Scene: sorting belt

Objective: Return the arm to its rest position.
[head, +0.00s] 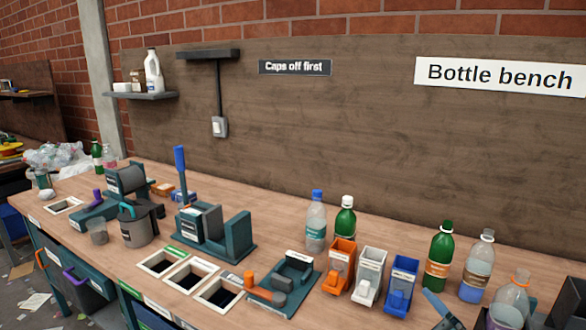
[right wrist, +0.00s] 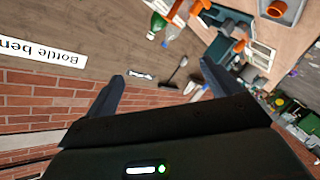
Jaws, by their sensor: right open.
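My right gripper (right wrist: 165,82) is open in the right wrist view, with its two dark blue fingers wide apart and nothing between them. That view is turned over, with the wall sign and brick below and the bench along the top. In the head view, what looks like the tips of my right gripper (head: 460,313) shows at the bottom right edge, near a clear bottle with an orange cap (head: 511,300); whether they touch cannot be told. My left gripper is in neither view.
On the wooden bench (head: 120,265) stand a green bottle (head: 440,257), a clear bottle (head: 477,267), orange (head: 339,267), white (head: 369,277) and blue (head: 401,287) bins, and a teal press (head: 214,230). Square openings (head: 191,275) are cut in the front. The wall rises behind.

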